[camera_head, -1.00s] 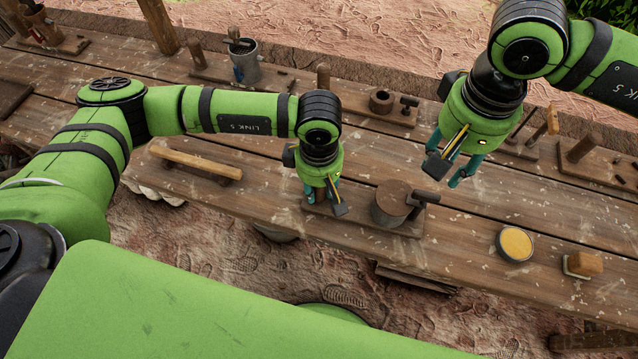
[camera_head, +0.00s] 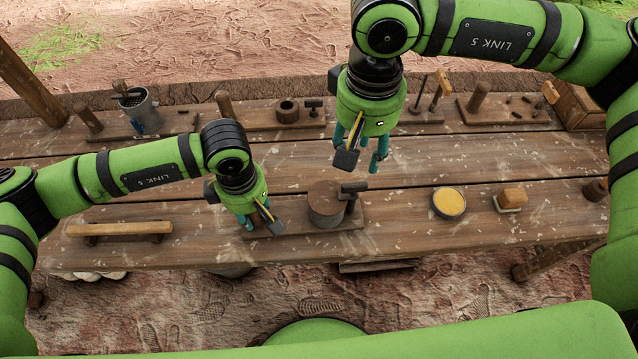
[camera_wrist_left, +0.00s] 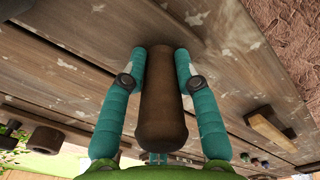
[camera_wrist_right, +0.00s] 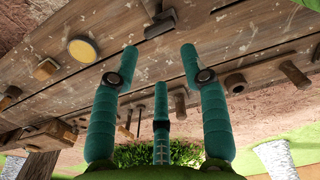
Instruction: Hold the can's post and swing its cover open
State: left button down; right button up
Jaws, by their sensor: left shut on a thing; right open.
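The can (camera_head: 326,210) is a squat brown cylinder with a flat cover and a dark handle (camera_head: 353,187) sticking out at its right. It stands on a wooden base board (camera_head: 345,221). My left gripper (camera_head: 258,222) is at the board's left end. The left wrist view shows its teal fingers on both sides of the upright wooden post (camera_wrist_left: 162,100), shut on it. In the head view the gripper hides the post. My right gripper (camera_head: 365,160) is open and empty, above and to the right of the can. The cover appears to lie flat on the can.
A round tin with a yellow top (camera_head: 449,202) and a wooden block (camera_head: 511,199) lie right of the can. A wooden bar (camera_head: 120,229) lies at the left. Boards with posts and a grey bucket (camera_head: 141,110) line the bench's back edge. Bare planks lie between.

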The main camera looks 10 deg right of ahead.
aim_at(355, 186)
jog(key=f+m, duration=0.3)
jog(key=m, duration=0.3)
jog(key=f+m, duration=0.3)
jog(key=m, duration=0.3)
jog(key=f+m, duration=0.3)
jog(key=m, duration=0.4)
jog(key=shift+s+f, duration=0.25)
jog(key=shift+f, duration=0.05)
grip_shut()
